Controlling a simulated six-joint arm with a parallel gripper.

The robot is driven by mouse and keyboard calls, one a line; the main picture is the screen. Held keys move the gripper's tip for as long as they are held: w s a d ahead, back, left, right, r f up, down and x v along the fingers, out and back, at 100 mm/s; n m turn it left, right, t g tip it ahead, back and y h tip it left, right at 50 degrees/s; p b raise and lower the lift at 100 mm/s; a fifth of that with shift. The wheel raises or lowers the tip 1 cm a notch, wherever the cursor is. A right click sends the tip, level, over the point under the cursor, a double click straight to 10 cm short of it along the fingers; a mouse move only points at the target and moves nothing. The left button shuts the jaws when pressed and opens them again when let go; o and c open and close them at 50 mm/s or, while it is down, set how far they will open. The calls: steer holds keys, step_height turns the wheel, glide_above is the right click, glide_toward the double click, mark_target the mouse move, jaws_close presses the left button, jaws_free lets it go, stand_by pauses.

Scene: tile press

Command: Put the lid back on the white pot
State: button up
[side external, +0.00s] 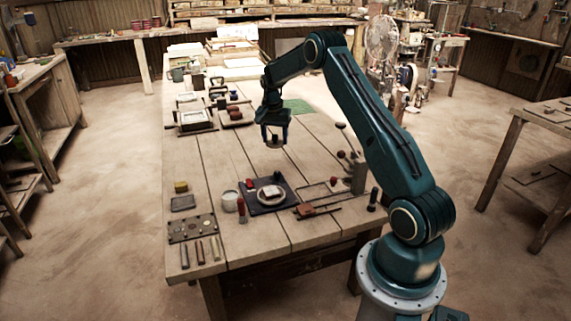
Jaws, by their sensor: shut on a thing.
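My gripper (274,139) hangs above the wooden table, fingers pointing down. It is shut on a small pale round piece with a dark top, which looks like the lid (275,145). The lid is in the air, clear of the table. The white pot (229,202) stands on the table nearer the camera, lower and to the left of my gripper in the picture. It is upright, just left of a red-handled tool. The inside of the pot is too small to make out.
A dark mat (256,206) with a round white dish (270,195) lies right of the pot. A red-handled tool (241,210) stands between them. A palette (192,228) lies front left. The planks (205,160) left of my gripper are mostly bare.

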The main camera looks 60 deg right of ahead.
steer(key=w+a+f+n, duration=0.2)
steer(key=w+a, duration=0.2)
steer(key=a, duration=0.5)
steer(key=w+a+f+n, duration=0.1)
steer(key=w+a, duration=0.3)
steer(key=a, duration=0.5)
steer(key=shift+f+n+t, duration=0.3)
steer(key=shift+f+n, duration=0.1)
steer(key=shift+f, duration=0.45)
steer(key=shift+f, duration=0.15)
steer(key=shift+f, duration=3)
steer(key=shift+f, duration=0.2)
steer(key=o, duration=1.5)
steer(key=shift+c, duration=0.2)
steer(key=shift+r, duration=0.15)
